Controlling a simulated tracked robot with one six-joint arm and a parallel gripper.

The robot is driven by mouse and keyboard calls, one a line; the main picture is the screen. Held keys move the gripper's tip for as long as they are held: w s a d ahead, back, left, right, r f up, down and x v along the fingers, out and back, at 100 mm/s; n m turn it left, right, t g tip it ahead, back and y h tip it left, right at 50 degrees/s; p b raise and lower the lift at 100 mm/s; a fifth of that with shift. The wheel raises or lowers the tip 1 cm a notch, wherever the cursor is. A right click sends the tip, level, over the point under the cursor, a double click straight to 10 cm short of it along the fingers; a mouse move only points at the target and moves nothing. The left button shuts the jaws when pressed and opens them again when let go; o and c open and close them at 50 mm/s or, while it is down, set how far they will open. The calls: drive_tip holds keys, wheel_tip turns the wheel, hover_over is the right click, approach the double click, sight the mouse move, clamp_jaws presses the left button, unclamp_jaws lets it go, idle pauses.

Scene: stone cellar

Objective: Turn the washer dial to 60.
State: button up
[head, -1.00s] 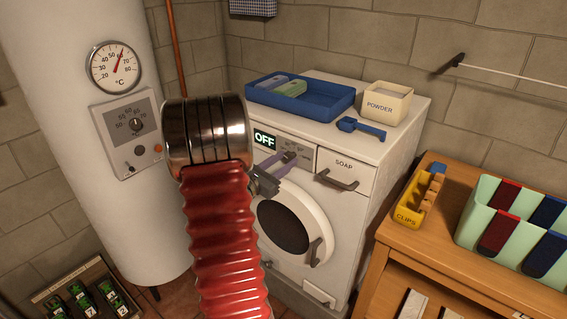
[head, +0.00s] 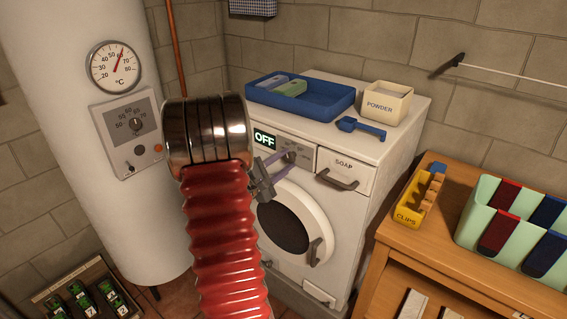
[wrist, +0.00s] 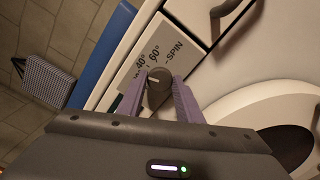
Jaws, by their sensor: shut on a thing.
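The washer (head: 345,205) is white, and its display (head: 264,139) reads OFF. In the wrist view the dark round dial (wrist: 158,84) sits between the two purple fingers of my gripper (wrist: 159,80), which is shut on it. The dial panel (wrist: 157,52) shows the marks 40°, 60° and SPIN, with another label partly hidden. A pale line shows on the dial's face, but I cannot tell for sure which mark it points to. In the head view my gripper (head: 283,160) reaches the front panel, left of the soap drawer (head: 343,171).
On the washer's top are a blue tray (head: 325,106), a powder box (head: 387,103) and a blue scoop (head: 362,128). A boiler (head: 60,190) with a gauge stands left. A wooden table (head: 400,245) with a clips box (head: 408,213) stands right.

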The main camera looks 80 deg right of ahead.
drive_tip(key=m, duration=0.5)
drive_tip(key=shift+f, duration=0.1)
drive_tip(key=m, duration=0.6)
drive_tip(key=shift+f, duration=0.15)
idle(0.3)
drive_tip(key=o, duration=1)
drive_tip(key=shift+o, duration=0.2)
drive_tip(key=v, duration=1.3)
drive_tip(key=shift+w+a, duration=0.15)
drive_tip(key=shift+a, duration=0.15)
